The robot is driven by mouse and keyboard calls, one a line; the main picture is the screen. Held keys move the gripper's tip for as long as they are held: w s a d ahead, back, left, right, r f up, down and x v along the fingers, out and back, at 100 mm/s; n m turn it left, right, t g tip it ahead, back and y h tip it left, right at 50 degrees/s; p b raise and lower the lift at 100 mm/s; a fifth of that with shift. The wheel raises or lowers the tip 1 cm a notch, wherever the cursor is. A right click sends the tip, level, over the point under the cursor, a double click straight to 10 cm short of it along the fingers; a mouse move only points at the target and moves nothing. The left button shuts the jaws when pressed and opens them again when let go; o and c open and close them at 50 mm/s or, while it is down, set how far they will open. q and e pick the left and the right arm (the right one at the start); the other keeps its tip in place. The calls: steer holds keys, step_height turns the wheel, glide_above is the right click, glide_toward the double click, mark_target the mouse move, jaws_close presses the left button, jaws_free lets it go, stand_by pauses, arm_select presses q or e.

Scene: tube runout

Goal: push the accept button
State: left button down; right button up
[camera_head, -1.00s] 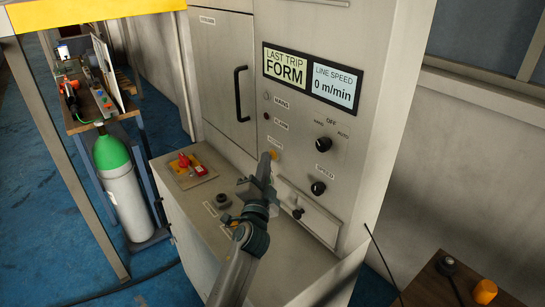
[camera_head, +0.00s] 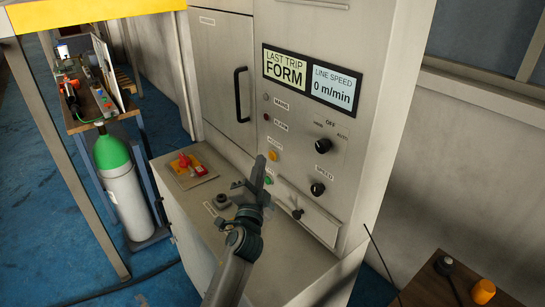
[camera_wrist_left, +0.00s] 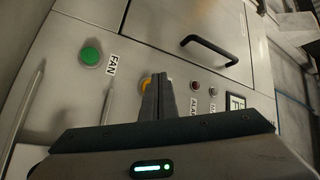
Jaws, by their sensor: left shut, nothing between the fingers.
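The accept button is a small yellow-orange button (camera_head: 273,155) on the upright panel of the grey machine, below the red-marked alarm lamp. Its label is too small to read surely. My left gripper (camera_head: 258,164) is shut and empty, its fingertips just left of and below the button in the head view. In the left wrist view the yellow button (camera_wrist_left: 146,84) is partly hidden behind the shut fingers (camera_wrist_left: 161,78). I cannot tell whether the fingertips touch the panel. My right gripper is not in view.
A green button (camera_head: 268,180) labelled FAN sits below the yellow one. Black knobs (camera_head: 318,189) and a drawer-like panel (camera_head: 308,212) are to the right. A door handle (camera_head: 241,94) juts out above left. A red switch (camera_head: 198,170) stands on the ledge.

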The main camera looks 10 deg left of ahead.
arm_select(q)
steer(key=s+a+p, duration=0.2)
steer(key=s+a, duration=0.2)
steer(key=shift+s, duration=0.15)
stand_by(0.4)
steer(key=shift+a, duration=0.1)
stand_by(0.4)
